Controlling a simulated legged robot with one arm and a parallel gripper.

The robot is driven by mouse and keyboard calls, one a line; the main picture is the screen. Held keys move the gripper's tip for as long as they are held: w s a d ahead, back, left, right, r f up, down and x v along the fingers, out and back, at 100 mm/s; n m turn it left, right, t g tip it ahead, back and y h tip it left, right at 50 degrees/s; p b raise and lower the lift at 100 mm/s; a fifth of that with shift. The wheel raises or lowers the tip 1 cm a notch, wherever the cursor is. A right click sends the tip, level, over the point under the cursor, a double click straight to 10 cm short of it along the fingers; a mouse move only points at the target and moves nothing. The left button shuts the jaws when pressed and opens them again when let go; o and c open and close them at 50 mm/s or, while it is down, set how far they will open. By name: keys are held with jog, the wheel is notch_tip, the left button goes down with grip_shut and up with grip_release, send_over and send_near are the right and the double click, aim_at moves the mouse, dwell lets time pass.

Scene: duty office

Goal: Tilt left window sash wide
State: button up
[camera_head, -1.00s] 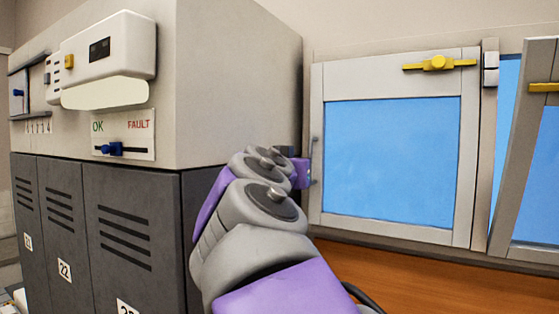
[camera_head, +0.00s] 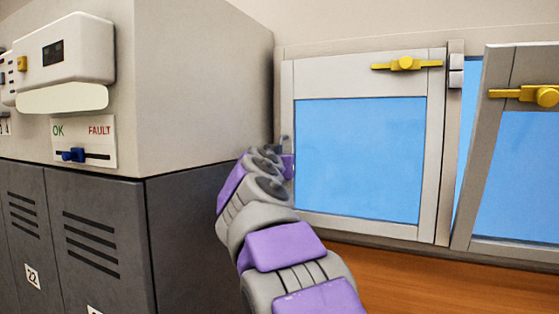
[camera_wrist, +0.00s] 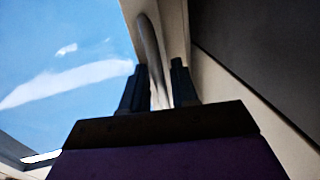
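The left window sash (camera_head: 437,150), a pale frame with a blue pane, stands in the middle right of the head view and looks closed. A yellow latch (camera_head: 406,64) lies level across its top. A slim grey handle (camera_head: 285,143) is on its left edge, partly hidden by my arm. My gripper (camera_head: 288,166) is at that edge, mostly hidden in the head view. In the wrist view my gripper (camera_wrist: 158,82) has its two dark fingers apart, with the curved handle (camera_wrist: 149,45) showing between them. I cannot tell whether the fingers touch it.
The right sash (camera_head: 490,150) leans at an angle and has its own yellow latch (camera_head: 535,96). Dark grey lockers (camera_head: 110,220) with a pale cabinet (camera_head: 200,90) above stand close to the left of my arm. A wooden surface (camera_head: 400,275) lies below the window.

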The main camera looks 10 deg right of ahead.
jog(key=shift+s+d, duration=0.1)
jog(key=shift+d, duration=0.05)
jog(key=shift+a, duration=0.25)
grip_shut()
jog(key=shift+f+b, duration=0.2)
jog(key=shift+b, duration=0.2)
jog(key=shift+s+a+f+b, duration=0.15)
jog(key=shift+s+f+b, duration=0.1)
jog(key=shift+b, duration=0.95)
jog(key=s+a+f+n+t+h+b, duration=0.1)
jog(key=s+a+f+t+b, duration=0.2)
jog(key=b, duration=1.3)
jog(key=shift+s+t+h+b, duration=0.3)
jog(key=shift+s+t, duration=0.2)
jog(key=shift+s, duration=0.15)
jog(key=shift+a+r, duration=0.1)
jog(key=shift+a, duration=0.05)
